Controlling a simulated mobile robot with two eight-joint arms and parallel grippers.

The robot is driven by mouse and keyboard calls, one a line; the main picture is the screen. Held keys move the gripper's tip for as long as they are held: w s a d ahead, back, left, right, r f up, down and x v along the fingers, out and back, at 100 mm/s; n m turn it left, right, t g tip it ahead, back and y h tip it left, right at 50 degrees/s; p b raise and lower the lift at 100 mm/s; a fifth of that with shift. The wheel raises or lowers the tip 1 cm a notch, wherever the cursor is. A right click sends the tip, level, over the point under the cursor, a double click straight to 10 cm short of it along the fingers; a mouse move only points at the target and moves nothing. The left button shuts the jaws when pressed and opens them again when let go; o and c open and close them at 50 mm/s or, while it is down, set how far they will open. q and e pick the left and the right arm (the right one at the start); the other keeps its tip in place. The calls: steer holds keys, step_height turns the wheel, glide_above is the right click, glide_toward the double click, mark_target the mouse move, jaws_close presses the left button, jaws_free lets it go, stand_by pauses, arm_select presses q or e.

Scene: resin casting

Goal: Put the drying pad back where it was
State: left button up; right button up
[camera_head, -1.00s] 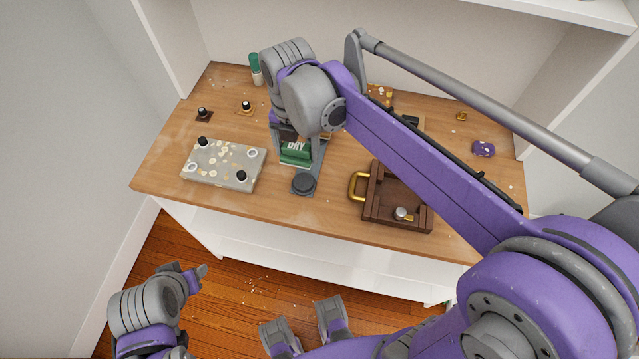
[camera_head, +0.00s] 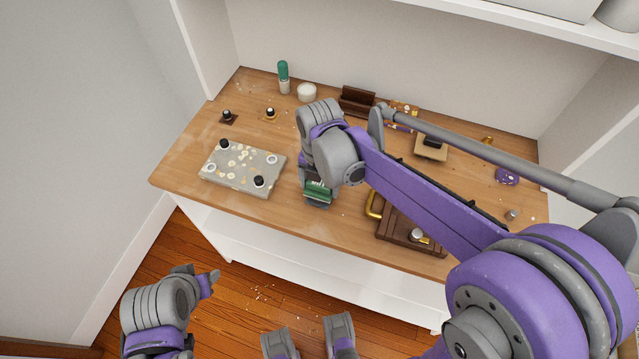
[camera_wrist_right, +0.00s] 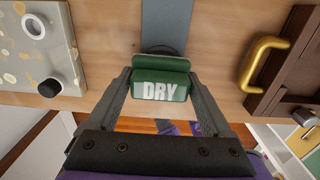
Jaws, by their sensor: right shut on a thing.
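The drying pad is a green block marked DRY (camera_head: 318,191), near the front of the table between the speckled slab and the wooden box. My right gripper (camera_head: 317,184) is shut on it, with one finger at each side in the right wrist view (camera_wrist_right: 160,88). Just beyond the pad, that view shows a grey strip (camera_wrist_right: 165,25) with a dark round end, partly covered by the pad. I cannot tell whether the pad touches the strip. My left gripper (camera_head: 199,277) is low over the floor, away from the table; its finger opening is unclear.
The speckled slab (camera_head: 233,180) with dark knobs and white rings lies left of the pad. The dark wooden box (camera_head: 395,236) with a brass handle (camera_head: 373,204) stands close on the right. A green-topped bottle (camera_head: 284,77) and white jar (camera_head: 307,92) stand at the back.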

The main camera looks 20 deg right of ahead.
steer(key=shift+f, duration=0.15)
steer(key=o, duration=1.5)
steer(key=shift+c, duration=0.2)
